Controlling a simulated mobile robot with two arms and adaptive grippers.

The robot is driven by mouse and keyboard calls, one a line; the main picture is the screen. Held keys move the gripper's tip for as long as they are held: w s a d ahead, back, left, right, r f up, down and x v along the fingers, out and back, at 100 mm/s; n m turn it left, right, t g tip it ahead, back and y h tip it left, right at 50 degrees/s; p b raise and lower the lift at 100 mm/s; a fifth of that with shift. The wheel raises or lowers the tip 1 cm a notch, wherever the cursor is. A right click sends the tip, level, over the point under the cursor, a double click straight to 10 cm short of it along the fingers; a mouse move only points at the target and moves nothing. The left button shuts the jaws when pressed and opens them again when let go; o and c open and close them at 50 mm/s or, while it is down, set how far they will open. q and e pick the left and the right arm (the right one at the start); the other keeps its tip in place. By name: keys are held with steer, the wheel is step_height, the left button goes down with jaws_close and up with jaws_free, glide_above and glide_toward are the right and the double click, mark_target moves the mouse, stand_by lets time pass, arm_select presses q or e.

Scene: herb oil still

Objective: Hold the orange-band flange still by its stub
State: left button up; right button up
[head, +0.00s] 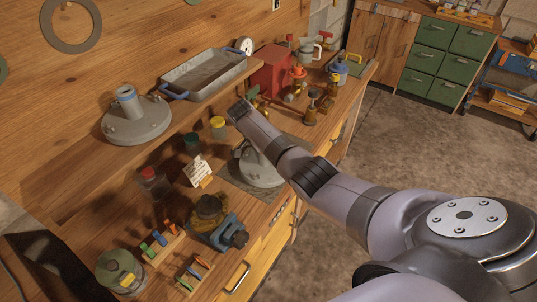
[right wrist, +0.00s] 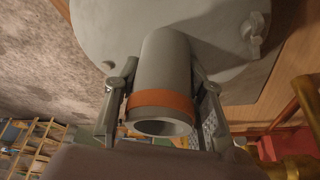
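The orange-band flange (head: 262,178) is a grey disc with a stub, sitting on a dark mat on the workbench. In the head view my right arm covers its stub and my right gripper. In the right wrist view the hollow grey stub (right wrist: 165,65) points toward the camera, with an orange band (right wrist: 160,100) near its open end and the flange disc (right wrist: 105,25) beyond. My right gripper (right wrist: 163,75) has one finger on each side of the stub, and both appear to press against it. My left gripper is not in view.
A second flange (head: 137,122), with a blue band, stands on the shelf beside a metal tray (head: 205,76). A white card (head: 197,171), a blue clamp-like tool (head: 222,233) and jars stand left of the mat. Brass fittings (head: 312,108) and a red box (head: 273,70) are behind.

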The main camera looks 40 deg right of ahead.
mark_target(258, 166)
steer(key=o, duration=0.5)
steer(key=shift+d+f, duration=0.1)
steer(key=shift+c, duration=0.2)
steer(key=v, duration=1.2)
